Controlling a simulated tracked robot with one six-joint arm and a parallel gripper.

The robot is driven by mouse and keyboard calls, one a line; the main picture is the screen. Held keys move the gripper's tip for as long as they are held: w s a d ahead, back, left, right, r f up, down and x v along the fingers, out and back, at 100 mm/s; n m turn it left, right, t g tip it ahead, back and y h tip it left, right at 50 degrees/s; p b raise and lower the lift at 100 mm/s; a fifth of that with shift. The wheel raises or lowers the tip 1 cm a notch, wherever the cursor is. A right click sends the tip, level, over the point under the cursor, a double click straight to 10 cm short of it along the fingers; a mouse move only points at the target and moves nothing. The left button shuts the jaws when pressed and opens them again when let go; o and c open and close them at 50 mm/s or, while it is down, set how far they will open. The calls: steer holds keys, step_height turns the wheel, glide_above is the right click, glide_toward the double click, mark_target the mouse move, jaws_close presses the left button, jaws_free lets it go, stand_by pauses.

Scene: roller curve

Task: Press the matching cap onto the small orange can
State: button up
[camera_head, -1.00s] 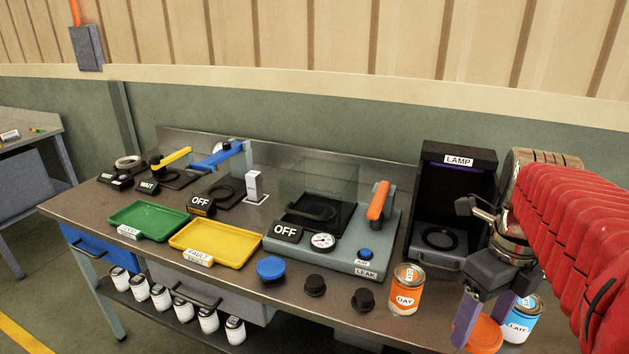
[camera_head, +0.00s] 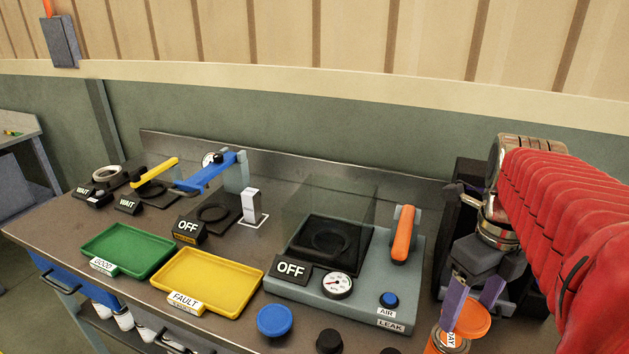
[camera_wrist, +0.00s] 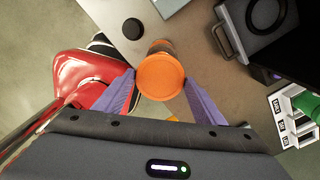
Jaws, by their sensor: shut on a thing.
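My gripper (camera_head: 474,308) is shut on an orange cap (camera_head: 473,322), a round disc held between its purple fingers. In the wrist view the cap (camera_wrist: 160,77) sits face-on between the fingertips. The small orange can (camera_head: 434,347), with a white DAY label, stands upright at the bottom edge of the head view and is partly cut off. The cap overlaps the can's right side in that view. In the wrist view only part of the can (camera_wrist: 161,46) shows past the cap's far edge. The can's top is mostly hidden, and I cannot tell whether the cap touches it.
A blue cap (camera_head: 274,320) and a black cap (camera_head: 329,341) lie on the bench near its front edge. The grey leak tester (camera_head: 400,289) with an orange lever stands behind. Green (camera_head: 148,269) and yellow (camera_head: 243,302) trays are to the left. A dark lamp box is behind my gripper.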

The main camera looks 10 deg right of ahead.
mark_target(452, 337)
steer(key=shift+w+d, duration=0.15)
steer(key=shift+w, duration=0.35)
steer(key=shift+f, duration=0.15)
steer(key=shift+s+f, duration=0.1)
steer(key=shift+f, duration=3.1)
steer(key=shift+f, duration=0.65)
stand_by(0.9)
steer(key=o, duration=1.1)
steer(key=shift+o, duration=0.3)
